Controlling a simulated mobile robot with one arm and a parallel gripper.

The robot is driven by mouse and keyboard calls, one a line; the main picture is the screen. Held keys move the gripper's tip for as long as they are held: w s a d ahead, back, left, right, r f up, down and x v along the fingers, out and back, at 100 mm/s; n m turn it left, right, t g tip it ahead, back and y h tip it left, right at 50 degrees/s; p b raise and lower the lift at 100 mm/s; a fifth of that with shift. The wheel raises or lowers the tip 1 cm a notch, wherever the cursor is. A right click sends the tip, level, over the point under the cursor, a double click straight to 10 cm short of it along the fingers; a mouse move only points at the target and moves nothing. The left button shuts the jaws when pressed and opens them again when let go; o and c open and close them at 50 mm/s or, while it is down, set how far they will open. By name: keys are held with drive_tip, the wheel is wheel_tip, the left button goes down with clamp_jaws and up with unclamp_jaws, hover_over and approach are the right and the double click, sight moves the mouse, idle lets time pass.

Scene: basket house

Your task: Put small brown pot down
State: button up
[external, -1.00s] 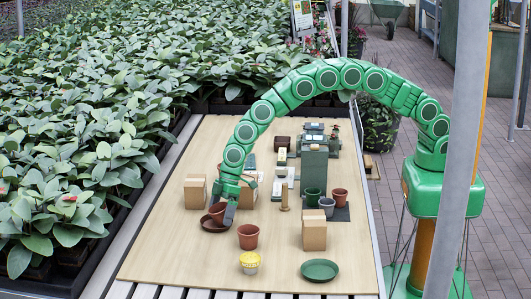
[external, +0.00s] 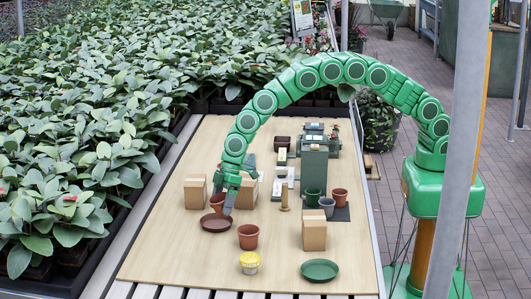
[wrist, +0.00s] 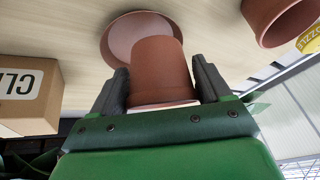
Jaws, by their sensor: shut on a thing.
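The small brown pot (external: 216,203) is held in my gripper (external: 222,202), above the brown saucer (external: 215,224) on the wooden table. In the external view a finger covers part of the pot. In the wrist view the pot (wrist: 161,68) sits between the two dark fingers of my gripper (wrist: 161,76), which is shut on it. The saucer (wrist: 116,40) shows behind the pot there and looks empty where it is visible.
A green saucer (external: 320,270) lies front right. Cardboard boxes (external: 195,193) (external: 314,234) stand left and right. Bare table lies front left.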

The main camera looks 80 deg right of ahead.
drive_tip(key=s+d+r+m+t+h, duration=0.2)
drive_tip(key=s+d+r+m+t, duration=0.4)
drive_tip(key=s+r, duration=0.55)
drive_tip(key=shift+n+g, duration=0.4)
drive_tip(key=shift+n, duration=0.3)
drive_tip(key=shift+w+r+x, duration=0.4)
drive_tip(key=shift+w+x, duration=0.1)
drive_tip(key=shift+x, duration=2.15)
drive_tip(key=shift+w+r+x, duration=0.45)
drive_tip(key=shift+w+x, duration=0.05)
drive_tip(key=shift+x, duration=2.2)
drive_tip(key=shift+w+r+x, duration=0.4)
drive_tip(key=shift+w+x, duration=0.1)
drive_tip(key=shift+x, duration=2.15)
